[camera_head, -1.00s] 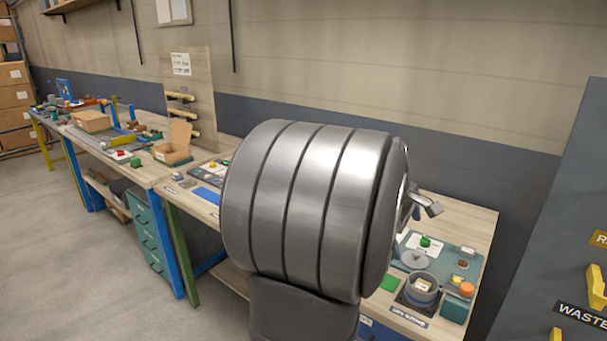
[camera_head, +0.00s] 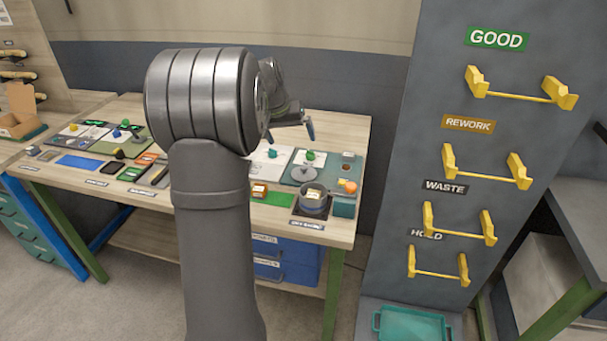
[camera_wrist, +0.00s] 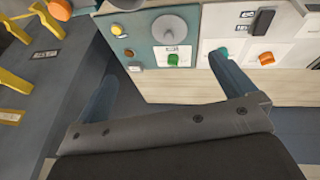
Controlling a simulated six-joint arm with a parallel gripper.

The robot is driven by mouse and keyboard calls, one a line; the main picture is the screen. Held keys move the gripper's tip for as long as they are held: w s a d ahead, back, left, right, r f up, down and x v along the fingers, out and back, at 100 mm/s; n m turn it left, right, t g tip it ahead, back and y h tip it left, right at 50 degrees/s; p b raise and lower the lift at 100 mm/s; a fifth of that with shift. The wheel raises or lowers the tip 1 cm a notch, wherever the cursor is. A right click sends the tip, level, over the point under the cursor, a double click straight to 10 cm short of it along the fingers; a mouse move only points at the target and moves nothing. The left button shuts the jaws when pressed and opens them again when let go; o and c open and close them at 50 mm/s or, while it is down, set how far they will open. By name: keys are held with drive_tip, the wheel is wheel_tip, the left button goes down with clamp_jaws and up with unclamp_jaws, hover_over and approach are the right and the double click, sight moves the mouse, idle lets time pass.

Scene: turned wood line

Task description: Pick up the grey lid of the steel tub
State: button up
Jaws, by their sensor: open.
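The grey lid (camera_head: 303,174) is a flat round disc lying on a grey-green mat on the bench, behind and left of the steel tub (camera_head: 314,201). The tub stands open on a dark square, with something yellowish inside. In the wrist view the lid (camera_wrist: 177,30) shows beyond the fingers, with a small centre knob. The tub's edge is cut off at the top of that view. My gripper (camera_head: 290,132) is above the back of the bench, partly hidden by my arm. In the wrist view my gripper (camera_wrist: 163,70) is open and empty, apart from the lid.
A green knob (camera_head: 310,155) stands behind the lid, and an orange ball (camera_head: 350,187) is right of the tub. A green square (camera_head: 272,197) lies left of the tub. A grey panel with yellow holders (camera_head: 485,165) rises right of the bench.

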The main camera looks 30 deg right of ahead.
drive_tip(key=w+d+f+m, duration=0.2)
drive_tip(key=w+m, duration=0.1)
drive_tip(key=m, duration=0.2)
hover_over(304, 167)
drive_tip(key=s+a, duration=0.1)
drive_tip(key=a, duration=0.1)
drive_tip(key=shift+m, duration=0.4)
wheel_tip(304, 167, down, 11)
drive_tip(key=shift+s+d, duration=0.1)
drive_tip(key=shift+w+x, duration=0.2)
drive_tip(key=shift+x, duration=2.6)
drive_tip(key=c, duration=1)
